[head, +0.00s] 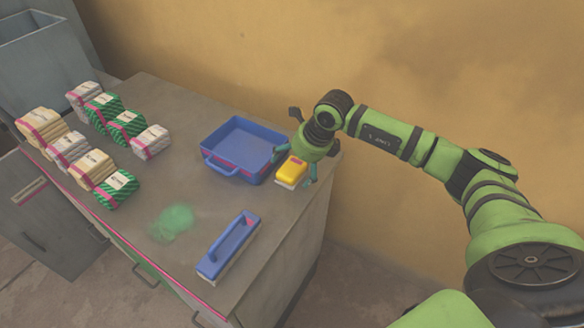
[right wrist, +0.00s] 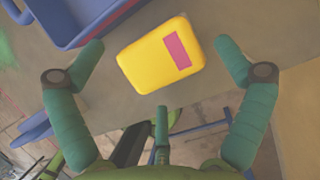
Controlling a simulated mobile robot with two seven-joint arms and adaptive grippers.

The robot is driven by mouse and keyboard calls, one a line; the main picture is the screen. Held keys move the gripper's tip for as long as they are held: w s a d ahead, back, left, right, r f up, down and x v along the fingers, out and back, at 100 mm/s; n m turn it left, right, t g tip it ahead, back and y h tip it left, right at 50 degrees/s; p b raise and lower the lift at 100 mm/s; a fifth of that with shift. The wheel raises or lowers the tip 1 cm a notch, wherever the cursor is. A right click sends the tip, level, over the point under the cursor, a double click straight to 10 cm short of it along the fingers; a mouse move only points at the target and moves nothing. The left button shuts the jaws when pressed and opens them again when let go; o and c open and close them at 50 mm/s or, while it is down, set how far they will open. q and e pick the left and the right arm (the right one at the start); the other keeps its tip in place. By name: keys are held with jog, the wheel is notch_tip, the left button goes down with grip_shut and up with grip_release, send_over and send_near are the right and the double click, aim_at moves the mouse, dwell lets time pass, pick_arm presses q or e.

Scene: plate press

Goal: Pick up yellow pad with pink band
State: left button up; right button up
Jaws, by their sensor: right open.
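The yellow pad (head: 291,171) with a pink band lies on the table just right of the blue tray, near the table's right edge. In the right wrist view the pad (right wrist: 158,68) lies slightly tilted between my fingers, with the pink band (right wrist: 177,50) on its top. My right gripper (head: 296,167) is over the pad from behind, fingers at its two sides. In the right wrist view my right gripper (right wrist: 158,50) is open, with a gap between each finger and the pad. My left gripper is not in view.
A blue tray (head: 211,163) stands close left of the pad. A blue-handled tool (head: 230,245) and a green powdery patch (head: 172,222) lie toward the front. Several banded bundles (head: 92,166) stand at the left. A wall rises behind the table (head: 180,190).

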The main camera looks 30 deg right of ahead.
jog(key=shift+x, duration=0.9)
jog(key=shift+a, duration=0.1)
jog(key=c, duration=1.2)
jog(key=shift+r, duration=0.15)
notch_tip(320, 180, up, 4)
jog(key=shift+s+r+b, duration=0.1)
jog(key=shift+s+b, duration=0.05)
jog(key=shift+b, duration=0.6)
jog(key=s+a+r+b, duration=0.1)
jog(key=s+a+r, duration=0.1)
jog(key=s, duration=0.3)
jog(key=s+a+r+b, duration=0.1)
jog(key=s+a+r, duration=0.1)
jog(key=s+r, duration=0.2)
jog(key=shift+s+a+r, duration=0.35)
jog(key=shift+s+a, duration=0.05)
jog(key=shift+s, duration=0.2)
jog(key=shift+o, duration=0.6)
